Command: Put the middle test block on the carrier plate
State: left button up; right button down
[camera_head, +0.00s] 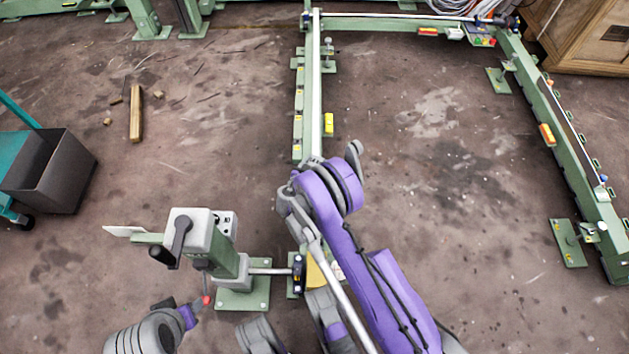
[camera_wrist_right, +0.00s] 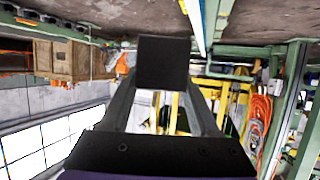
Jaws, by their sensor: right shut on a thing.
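My right gripper (camera_wrist_right: 165,85) has its dark fingers closed around a plain black square block (camera_wrist_right: 163,62), which fills the space at the fingertips in the right wrist view. I cannot tell from its face whether it is the middle test block. In the head view my purple right arm reaches up from the bottom, and its fingers and the block cannot be made out there. My left arm shows only as a grey and purple part at the lower left; no left fingers show. I cannot identify the carrier plate with certainty.
A green crank stand (camera_head: 222,262) with a white flat piece (camera_head: 122,231) stands at lower left. Green rails (camera_head: 311,80) run along the left, back and right. Floor between rails is open.

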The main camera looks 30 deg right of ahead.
notch_tip(320, 180, down, 10)
jog(key=shift+r+b, duration=0.1)
jog(key=shift+b, duration=1.15)
jog(key=shift+c, duration=0.6)
grip_release()
